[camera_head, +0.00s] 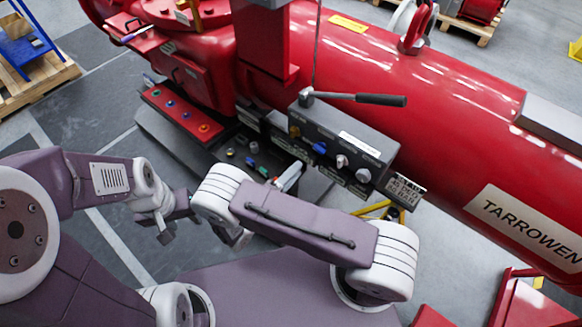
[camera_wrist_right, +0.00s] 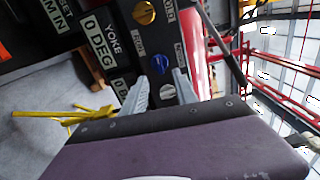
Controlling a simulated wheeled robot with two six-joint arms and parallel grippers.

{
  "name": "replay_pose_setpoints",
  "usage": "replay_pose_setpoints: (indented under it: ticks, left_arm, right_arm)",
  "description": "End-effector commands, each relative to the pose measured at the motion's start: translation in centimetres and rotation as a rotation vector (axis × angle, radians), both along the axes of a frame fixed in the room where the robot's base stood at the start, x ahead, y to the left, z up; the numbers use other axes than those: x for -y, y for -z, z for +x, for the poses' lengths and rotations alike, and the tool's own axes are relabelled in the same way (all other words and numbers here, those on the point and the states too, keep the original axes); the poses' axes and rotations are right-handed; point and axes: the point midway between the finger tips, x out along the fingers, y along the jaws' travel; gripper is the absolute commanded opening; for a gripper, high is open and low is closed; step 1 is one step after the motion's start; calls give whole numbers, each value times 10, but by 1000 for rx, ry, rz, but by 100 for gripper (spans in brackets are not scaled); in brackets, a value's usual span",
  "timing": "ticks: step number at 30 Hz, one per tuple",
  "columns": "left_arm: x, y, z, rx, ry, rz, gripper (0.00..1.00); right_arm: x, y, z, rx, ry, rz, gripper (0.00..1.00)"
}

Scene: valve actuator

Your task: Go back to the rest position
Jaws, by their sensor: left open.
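My left gripper (camera_head: 180,220) hangs over the floor at the left of the head view, open and apart from the machine. My right gripper (camera_head: 289,177) is beside the grey control box (camera_head: 340,140), partly hidden behind my own arm link. From these views I cannot tell whether the fingers touch the panel.
A long lever with a black handle (camera_head: 381,99) sticks out over the control box. A red button strip (camera_head: 181,113) lies to its left. The large red cylinder (camera_head: 450,110) fills the back. Open floor (camera_head: 110,235) lies around the left gripper.

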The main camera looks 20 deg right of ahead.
Motion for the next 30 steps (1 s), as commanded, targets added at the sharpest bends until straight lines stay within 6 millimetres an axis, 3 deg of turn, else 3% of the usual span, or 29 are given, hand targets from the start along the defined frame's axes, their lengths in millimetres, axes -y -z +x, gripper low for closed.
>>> replay_pose_setpoints:
  ticks: [14,17,20,23,24,27,30]
  left_arm:
    - [0,0,0,0,0,0,46]
    - [0,0,0,0,0,0,46]
    - [0,-1,0,0,0,0,46]
    - [0,0,0,0,0,0,46]
    - [0,0,0,0,0,0,46]
    - [0,0,0,0,0,0,46]
    - [0,0,0,0,0,0,46]
  right_arm:
    - [1,0,-1,0,2,0,35]
    - [9,-1,1,3,30,3,35]
    - [31,-30,20,73,142,85,35]
    - [76,-80,27,173,326,181,35]
    - [97,-96,19,204,422,228,35]
    - [144,-119,-18,319,679,403,35]
    - [169,-123,-68,531,969,636,35]
